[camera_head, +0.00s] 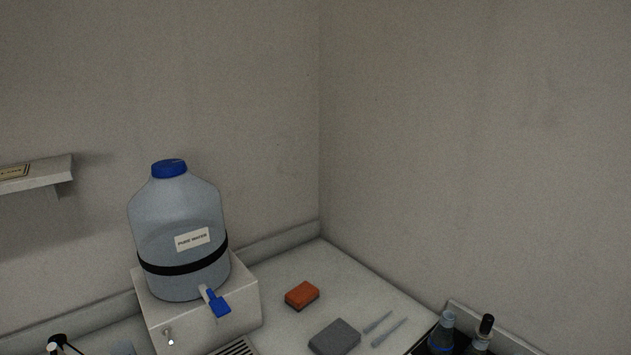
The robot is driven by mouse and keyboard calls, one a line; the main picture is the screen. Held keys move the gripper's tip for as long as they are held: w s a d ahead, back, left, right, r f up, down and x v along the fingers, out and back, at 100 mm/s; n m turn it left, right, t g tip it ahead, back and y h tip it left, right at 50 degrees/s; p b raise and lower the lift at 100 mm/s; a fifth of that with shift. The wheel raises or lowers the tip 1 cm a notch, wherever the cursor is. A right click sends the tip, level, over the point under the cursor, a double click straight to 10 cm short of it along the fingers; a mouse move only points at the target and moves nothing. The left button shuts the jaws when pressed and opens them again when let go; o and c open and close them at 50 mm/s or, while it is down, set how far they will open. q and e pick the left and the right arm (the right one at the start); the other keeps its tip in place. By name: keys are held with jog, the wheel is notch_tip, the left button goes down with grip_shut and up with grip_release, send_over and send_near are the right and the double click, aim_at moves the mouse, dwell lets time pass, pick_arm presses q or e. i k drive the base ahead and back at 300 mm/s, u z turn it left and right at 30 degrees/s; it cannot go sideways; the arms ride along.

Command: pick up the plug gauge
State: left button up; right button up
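I cannot make out a plug gauge for certain in the head view. Two slim, pale grey pointed pieces, a left one (377,322) and a right one (389,332), lie side by side on the white counter (290,330); I cannot tell what they are. Neither of my grippers is in view.
A large water jug (180,225) with a blue cap and tap stands on a white box (235,330). An orange sponge (302,295) and a grey block (334,338) lie on the counter. Bottles (441,335) stand at the lower right. A shelf (45,174) juts out at left.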

aim_at(483, 331)
jog(key=z, duration=1.25)
